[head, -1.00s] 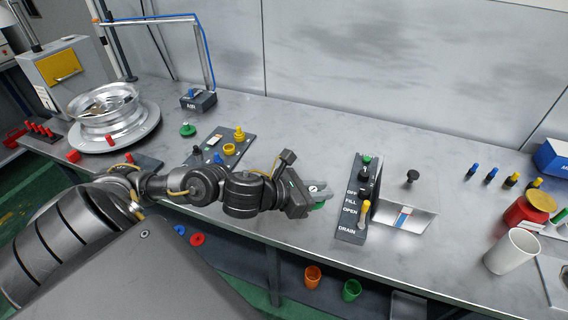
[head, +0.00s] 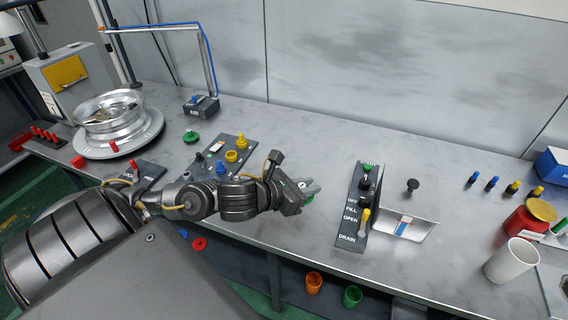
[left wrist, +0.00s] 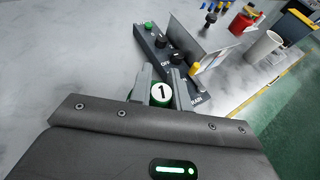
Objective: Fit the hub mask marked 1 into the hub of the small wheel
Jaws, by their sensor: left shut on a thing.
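My left gripper (head: 309,190) is over the bench, left of the control panel. It is shut on a green hub mask. In the left wrist view the hub mask (left wrist: 160,93) shows a white disc marked 1 between the fingers. In the head view a silver wheel (head: 110,116) lies on a round turntable (head: 142,140) at the left end of the bench, far from the gripper. A dark board (head: 224,158) carries yellow and blue pieces; I cannot tell which is the small wheel. My right gripper is not in view.
A white cup (head: 511,261) and a red jar (head: 524,222) stand at the right.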

